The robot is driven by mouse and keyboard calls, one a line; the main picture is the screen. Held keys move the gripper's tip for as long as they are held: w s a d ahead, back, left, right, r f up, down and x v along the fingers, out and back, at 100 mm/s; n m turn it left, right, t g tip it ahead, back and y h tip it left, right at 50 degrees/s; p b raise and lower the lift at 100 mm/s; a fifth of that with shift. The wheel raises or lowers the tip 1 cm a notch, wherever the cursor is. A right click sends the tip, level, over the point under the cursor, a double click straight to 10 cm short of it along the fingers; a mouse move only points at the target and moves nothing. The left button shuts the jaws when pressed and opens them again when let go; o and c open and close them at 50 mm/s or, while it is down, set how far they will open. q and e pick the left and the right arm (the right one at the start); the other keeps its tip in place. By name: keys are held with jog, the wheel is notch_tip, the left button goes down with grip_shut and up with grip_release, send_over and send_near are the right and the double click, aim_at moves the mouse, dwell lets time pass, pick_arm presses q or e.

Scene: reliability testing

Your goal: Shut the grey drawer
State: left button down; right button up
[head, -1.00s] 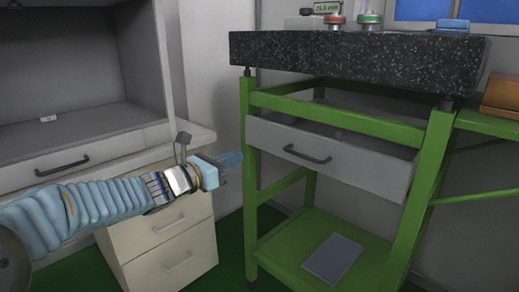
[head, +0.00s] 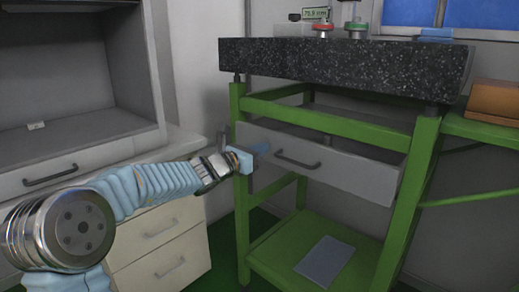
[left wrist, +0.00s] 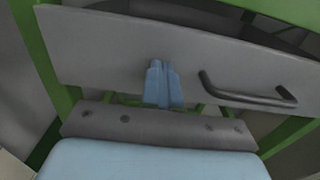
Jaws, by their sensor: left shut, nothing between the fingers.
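The grey drawer (head: 345,174) hangs in the green frame under a dark granite slab. It stands partly pulled out, with a gap showing above its front. Its dark bar handle (head: 298,160) is left of the middle of the front. My left gripper (head: 262,150) is shut and empty, at the left part of the drawer front, left of the handle. In the left wrist view, the blue fingertips (left wrist: 162,82) are together against or just before the grey front (left wrist: 105,48), with the handle (left wrist: 245,96) to their right. Whether they touch is unclear. My right gripper is out of view.
The green frame (head: 421,180) has posts on both sides of the drawer; the left post is close to my gripper. The granite slab (head: 340,65) overhangs above. A cabinet with pale drawers (head: 160,230) stands at the left. A grey plate (head: 325,261) lies on the lower shelf.

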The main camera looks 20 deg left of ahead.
aim_at(269, 160)
pick_arm(q)
jog(key=shift+w, duration=0.1)
jog(key=x, duration=0.3)
jog(key=shift+w+d, duration=0.15)
jog(key=shift+w, duration=0.15)
jog(key=shift+r, duration=0.25)
